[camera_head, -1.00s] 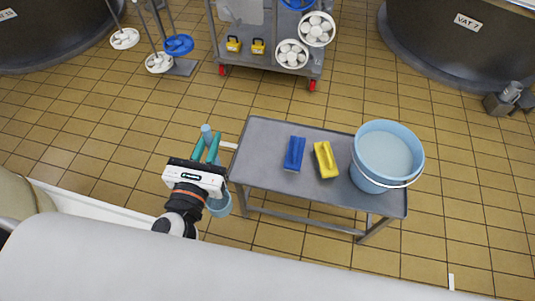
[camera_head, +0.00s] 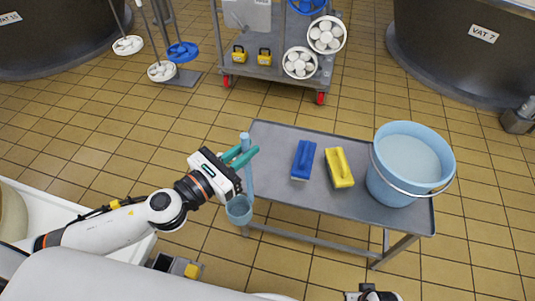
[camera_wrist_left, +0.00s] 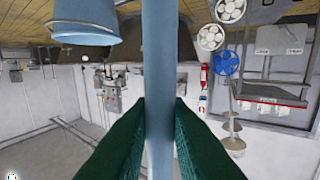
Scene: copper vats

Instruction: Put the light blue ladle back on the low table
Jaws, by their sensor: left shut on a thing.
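The light blue ladle (camera_head: 240,209) hangs upright, bowl down, at the left end of the low table (camera_head: 285,193). My left gripper (camera_head: 241,157) is shut on its handle, which also shows between the green fingers in the left wrist view (camera_wrist_left: 158,75). The handle's top sticks up above the fingers. The bowl is beside the table's left edge; I cannot tell whether it touches. Of my right arm, only a dark part shows at the bottom edge of the head view; its fingers are not visible.
On the table lie a blue brush (camera_head: 303,160) and a yellow brush (camera_head: 339,167). A light blue bucket (camera_head: 408,165) stands at its right end. The tabletop's left part is bare. A grey cart (camera_head: 270,66) and dark vats stand behind.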

